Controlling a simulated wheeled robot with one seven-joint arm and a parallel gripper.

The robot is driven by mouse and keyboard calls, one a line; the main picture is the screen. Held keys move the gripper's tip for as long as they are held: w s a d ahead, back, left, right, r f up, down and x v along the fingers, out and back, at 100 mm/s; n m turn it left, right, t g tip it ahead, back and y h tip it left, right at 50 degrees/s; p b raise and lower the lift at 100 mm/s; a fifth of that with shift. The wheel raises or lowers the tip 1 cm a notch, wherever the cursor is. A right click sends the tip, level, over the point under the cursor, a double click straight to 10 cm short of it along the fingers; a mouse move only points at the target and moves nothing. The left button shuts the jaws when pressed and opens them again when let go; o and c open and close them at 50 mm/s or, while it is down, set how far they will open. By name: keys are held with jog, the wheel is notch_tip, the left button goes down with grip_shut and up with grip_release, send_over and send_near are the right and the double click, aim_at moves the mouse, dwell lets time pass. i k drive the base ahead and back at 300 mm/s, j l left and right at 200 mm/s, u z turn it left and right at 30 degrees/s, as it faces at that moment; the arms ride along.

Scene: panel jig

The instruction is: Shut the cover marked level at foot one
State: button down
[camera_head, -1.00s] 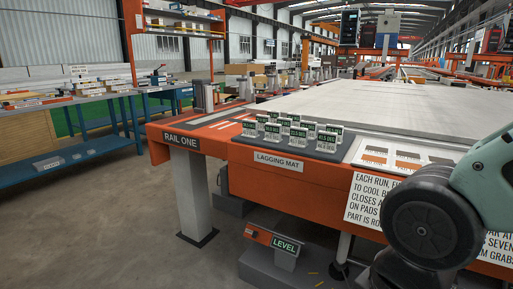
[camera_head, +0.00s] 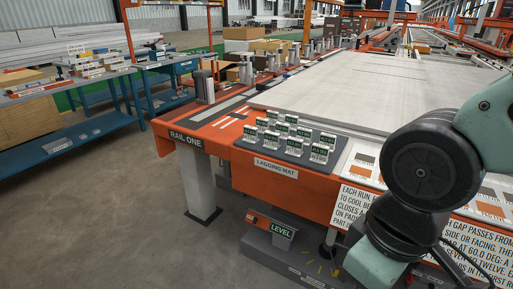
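The dark cover marked LEVEL (camera_head: 283,231) is low down under the front of the orange table, beside a small orange piece (camera_head: 257,218). It sits at the top of a grey block near the floor. I cannot tell from here how far open it stands. My arm fills the right of the view, with a black round joint and pale green links. My gripper's fingers are not in view.
The orange table edge labelled RAIL ONE (camera_head: 186,138) and LAGGING MAT (camera_head: 275,168) overhangs the cover. A grey leg (camera_head: 199,185) stands to its left. Small signs stand on a dark mat (camera_head: 290,148). The floor (camera_head: 110,225) at left is clear.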

aim_at(256, 220)
jog(key=i+u, duration=0.3)
jog(key=i, duration=0.25)
jog(key=i+u, duration=0.25)
jog(key=i, duration=0.35)
jog(key=i+l+u, duration=0.3)
jog(key=i, duration=0.25)
jog(key=j, duration=0.1)
